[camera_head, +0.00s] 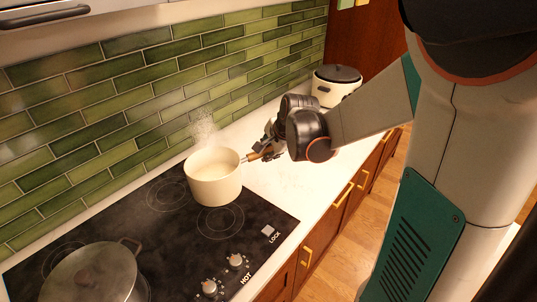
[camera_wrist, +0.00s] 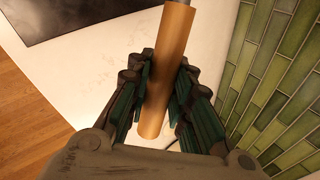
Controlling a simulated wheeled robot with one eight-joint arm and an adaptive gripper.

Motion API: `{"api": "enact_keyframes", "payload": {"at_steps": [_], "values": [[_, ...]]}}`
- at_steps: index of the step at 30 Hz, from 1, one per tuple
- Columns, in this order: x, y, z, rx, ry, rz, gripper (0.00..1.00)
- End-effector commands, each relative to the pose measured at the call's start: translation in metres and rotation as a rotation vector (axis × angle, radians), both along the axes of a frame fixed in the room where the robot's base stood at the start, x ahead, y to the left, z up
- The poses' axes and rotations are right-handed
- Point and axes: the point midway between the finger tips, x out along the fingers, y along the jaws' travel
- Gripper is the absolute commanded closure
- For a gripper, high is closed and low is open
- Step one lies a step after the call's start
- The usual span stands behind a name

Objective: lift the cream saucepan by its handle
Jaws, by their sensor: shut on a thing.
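The cream saucepan (camera_head: 214,190) is upright at the back right of the black cooktop, with pale contents and steam above it. I cannot tell whether its base touches the glass. Its wooden handle (camera_head: 253,156) points right toward my gripper (camera_head: 267,150). In the wrist view the handle (camera_wrist: 167,65) runs down between the two green-padded fingers of my gripper (camera_wrist: 160,95), which is shut on it. The pan's body is outside the wrist view.
A lidded grey pot (camera_head: 95,275) stands at the cooktop's (camera_head: 262,217) front left. A white rice cooker (camera_head: 335,90) stands farther back on the white counter (camera_head: 285,185). Green wall tiles (camera_head: 120,95) run close behind the saucepan. Knobs (camera_head: 236,261) line the cooktop's near edge.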

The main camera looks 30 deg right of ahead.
Motion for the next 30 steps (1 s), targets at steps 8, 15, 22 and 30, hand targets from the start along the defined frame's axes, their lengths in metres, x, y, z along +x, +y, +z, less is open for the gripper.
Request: {"api": "enact_keyframes", "payload": {"at_steps": [8,15,22,30], "values": [[0.000,0.000,0.039,0.002,-0.001,-0.001,1.00],[0.000,0.000,0.050,0.002,-0.001,-0.001,1.00],[0.001,0.000,0.061,0.002,-0.001,-0.001,1.00],[0.001,0.000,0.074,0.002,-0.001,-0.001,1.00]]}}
